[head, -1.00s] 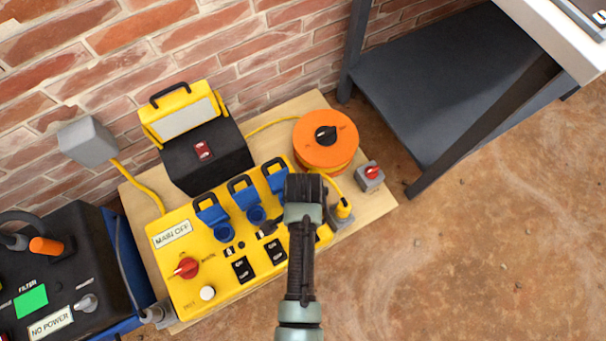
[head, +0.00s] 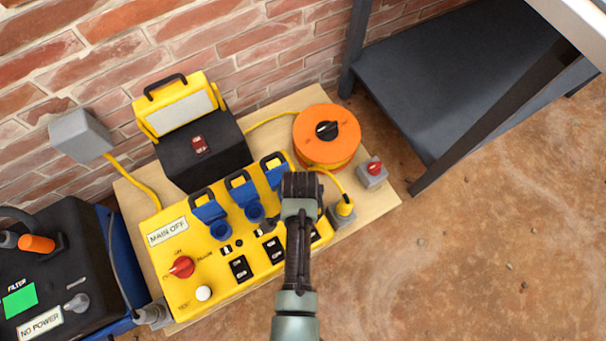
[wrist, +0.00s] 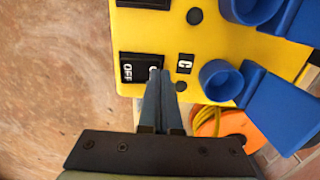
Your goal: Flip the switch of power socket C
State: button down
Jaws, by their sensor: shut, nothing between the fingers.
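The yellow power box (head: 215,285) has a row of blue-lidded sockets and black rocker switches. In the wrist view, the label C (wrist: 184,63) sits beside a black rocker switch (wrist: 130,68), with OFF readable on one half. My gripper (wrist: 160,78) is shut and empty, its tips at the other half of this switch and partly covering its marking. I cannot tell whether they touch it. Blue socket C (wrist: 221,80) has its lid raised. In the head view, my arm hides most of switch C and the fingertips, while the socket C lid (head: 274,170) shows behind the arm.
A red rotary knob (head: 181,267) and white button (head: 204,293) are on the box's left, by a MAIN OFF sign (head: 168,231). An orange cable reel (head: 313,148), work lamp (head: 180,115) and yellow plug (head: 345,208) stand close by. Bare floor lies to the right.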

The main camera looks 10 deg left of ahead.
jog(key=shift+r, duration=0.1)
jog(key=shift+r+p, duration=0.75)
jog(key=shift+p, duration=0.3)
jog(key=shift+r+p, duration=0.45)
notch_tip(320, 180, up, 13)
jog(key=w+a+p, duration=0.1)
jog(key=w+p, duration=0.1)
jog(key=p, duration=0.6)
jog(key=shift+a, duration=0.25)
jog(key=shift+f, duration=0.1)
